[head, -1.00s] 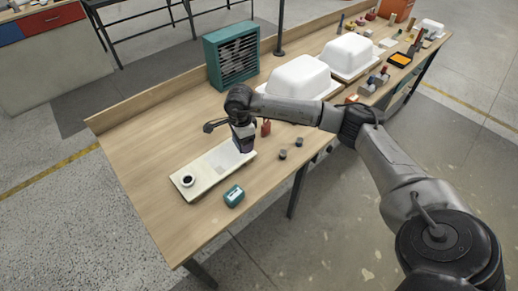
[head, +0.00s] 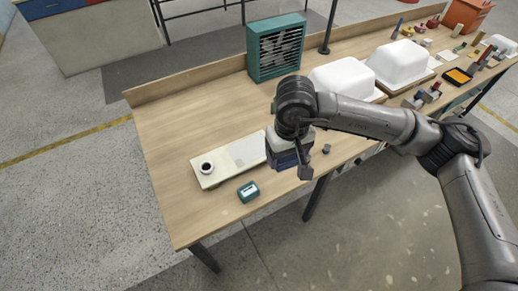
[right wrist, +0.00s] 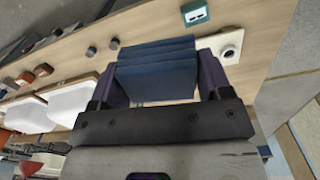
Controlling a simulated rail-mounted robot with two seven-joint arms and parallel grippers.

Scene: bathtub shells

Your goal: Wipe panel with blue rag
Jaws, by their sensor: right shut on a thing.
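The panel (head: 222,158) is a long cream board lying flat on the wooden bench in the head view. A white ring with a dark centre (head: 207,168) sits at its left end. My right gripper (head: 288,158) is at the panel's right end and hides that end. It is shut on the blue rag (right wrist: 157,70), a folded dark blue cloth that fills the space between the fingers (right wrist: 157,80) in the right wrist view. Whether the rag touches the panel or bench cannot be told. My left gripper is not in view.
A small teal box (head: 248,191) lies in front of the panel. A teal fan unit (head: 277,48) stands behind. White tub shells (head: 345,82) and small parts occupy the bench's right side. The left part of the bench is clear.

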